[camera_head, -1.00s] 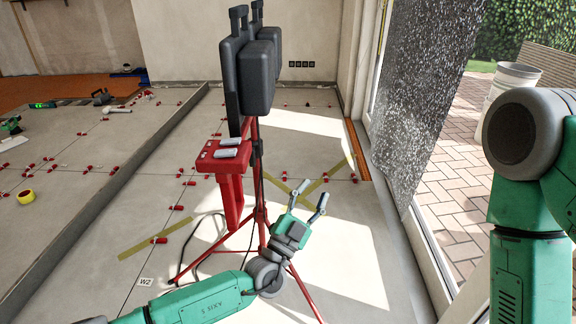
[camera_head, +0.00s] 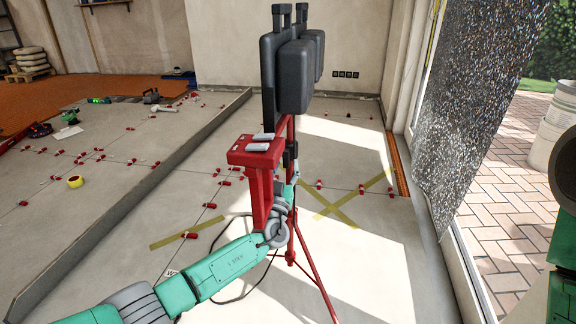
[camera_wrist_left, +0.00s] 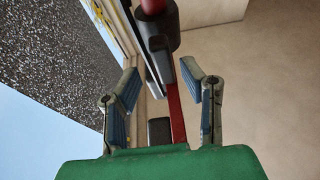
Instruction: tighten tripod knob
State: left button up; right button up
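The red tripod (camera_head: 311,265) stands upright on the floor, with two black lamp heads (camera_head: 296,78) on top. A black collar (camera_head: 290,155) sits on its pole; a black collar also shows in the left wrist view (camera_wrist_left: 158,28). In the head view the left gripper is mostly hidden behind the red bracket. My right gripper is out of view.
A black cable (camera_head: 233,296) loops on the floor. Red tile clips and yellow tape strips (camera_head: 336,212) lie around.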

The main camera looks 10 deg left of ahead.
pick_arm(q)
jog(key=shift+w+a+r, duration=0.15)
jog(key=shift+w+a, duration=0.05)
jog(key=shift+w, duration=0.45)
jog(key=shift+w+a+r+b, duration=0.3)
jog(key=shift+w+b, duration=0.15)
jog(key=shift+w, duration=0.15)
jog(key=shift+d, duration=0.1)
jog(key=shift+d, duration=0.1)
jog(key=shift+d+r, duration=0.1)
jog(key=shift+c, duration=1.2)
grip_shut()
jog(key=shift+m, duration=0.4)
